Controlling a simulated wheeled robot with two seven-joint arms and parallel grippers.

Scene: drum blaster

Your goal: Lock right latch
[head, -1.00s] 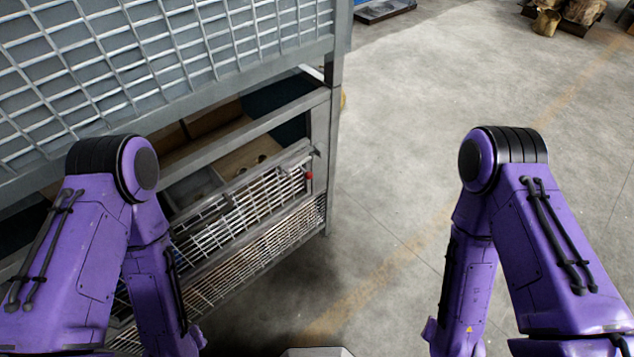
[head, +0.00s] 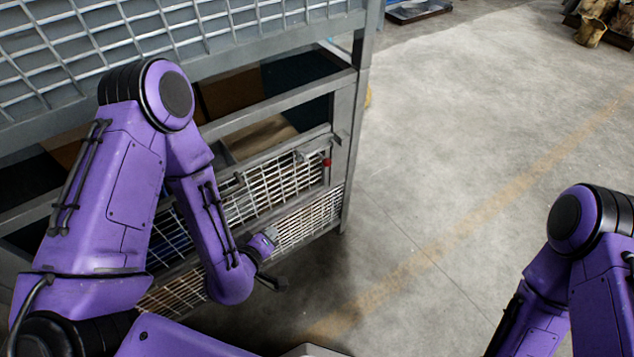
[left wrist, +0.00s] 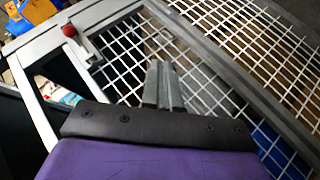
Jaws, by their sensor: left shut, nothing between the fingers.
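The right latch shows as a small red knob (head: 327,162) on a metal bracket at the upper right corner of the mesh gate (head: 262,192). In the left wrist view the red knob (left wrist: 69,30) is at the upper left, on the grey frame. My left gripper (head: 271,234) is low in front of the mesh, below and left of the knob. In the left wrist view its grey fingers (left wrist: 163,85) are together and empty, apart from the knob. I cannot tell whether they touch the mesh. My right gripper is out of view; only part of its arm shows.
The grey metal rack (head: 352,130) has an upper mesh panel and an open shelf with brown boxes behind the gate. Its corner post stands just right of the knob. Bare concrete floor (head: 450,170) lies open to the right. Pallets with goods stand far back.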

